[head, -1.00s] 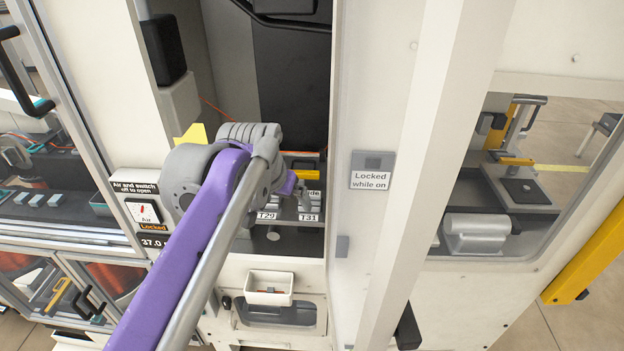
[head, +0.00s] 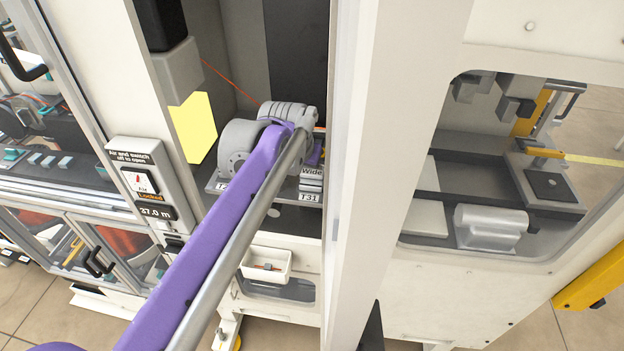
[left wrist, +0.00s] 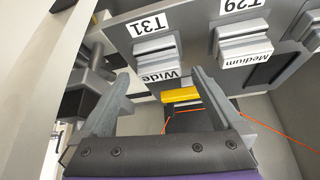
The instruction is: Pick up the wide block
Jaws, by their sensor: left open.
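The wide block is a grey stepped piece labelled "Wide" in a holder marked T31. In the head view the block (head: 311,173) sits on a shelf inside the machine's open bay, just right of my left wrist. In the left wrist view the block (left wrist: 156,58) appears upside down, beyond and roughly between my fingertips. My left gripper (left wrist: 160,75) is open and empty, with a gap to the block. In the head view my arm mostly hides the gripper's fingers. My right gripper is not in view.
A similar block labelled "Medium" (left wrist: 243,48) sits beside it at T29. A yellow bar (left wrist: 181,95) and an orange wire (left wrist: 270,130) lie close by. A white upright (head: 375,150) bounds the bay on the right. A small white bin (head: 265,265) hangs below.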

